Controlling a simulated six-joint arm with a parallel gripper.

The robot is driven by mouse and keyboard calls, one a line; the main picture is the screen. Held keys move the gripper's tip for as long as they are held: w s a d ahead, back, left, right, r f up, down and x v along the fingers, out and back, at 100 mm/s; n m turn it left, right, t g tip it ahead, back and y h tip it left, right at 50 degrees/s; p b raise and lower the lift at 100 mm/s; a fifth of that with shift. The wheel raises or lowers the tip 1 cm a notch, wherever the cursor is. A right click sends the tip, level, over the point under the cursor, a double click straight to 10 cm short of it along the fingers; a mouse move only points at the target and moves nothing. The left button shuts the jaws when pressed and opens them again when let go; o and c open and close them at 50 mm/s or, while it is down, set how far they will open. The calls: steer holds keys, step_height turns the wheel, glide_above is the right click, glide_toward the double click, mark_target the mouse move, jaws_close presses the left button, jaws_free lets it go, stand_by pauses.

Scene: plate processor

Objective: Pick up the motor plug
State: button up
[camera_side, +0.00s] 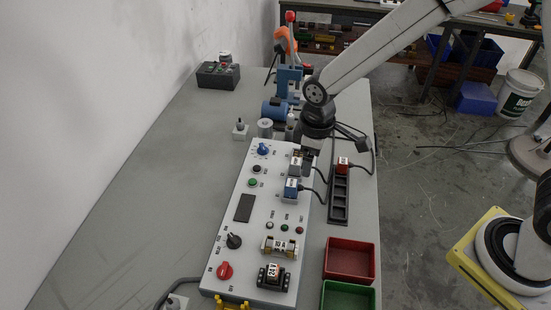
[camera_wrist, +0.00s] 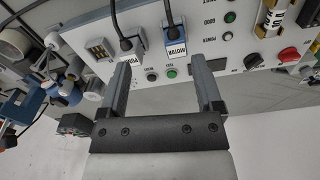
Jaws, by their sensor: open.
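The motor plug (camera_wrist: 180,43) is blue with a white label reading MOTOR, and its dark cable runs up out of the wrist view. It also shows in the side view as a blue plug (camera_side: 291,188) seated on the grey control panel (camera_side: 228,213). My gripper (camera_wrist: 159,66) is open and empty. In the wrist view the motor plug appears between the fingertips, nearer the right finger. In the side view my gripper (camera_side: 309,153) is at the far part of the panel, beside the dark plug (camera_side: 296,164) and farther back than the blue one.
The dark plug (camera_wrist: 130,53) sits close beside the motor plug. A red plug (camera_side: 343,163) stands in a black rack (camera_side: 338,211) right of the panel. Red (camera_side: 349,260) and green (camera_side: 347,297) bins are nearer the front. The table left of the panel is mostly clear.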

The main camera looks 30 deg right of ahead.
mark_target(292, 183)
steer(key=shift+n, duration=0.8)
steer(key=a, duration=0.1)
steer(key=a+f, duration=0.1)
steer(key=w+a, duration=0.1)
steer(key=shift+w+a+f, duration=0.1)
steer(key=shift+a+f, duration=0.15)
steer(key=shift+a, duration=0.05)
steer(key=shift+f, duration=1.3)
steer(key=shift+f, duration=0.15)
steer(key=shift+w+d+f, duration=0.1)
steer(key=shift+f, duration=1.1)
steer(key=shift+w+f, duration=0.1)
steer(key=shift+f, duration=1.1)
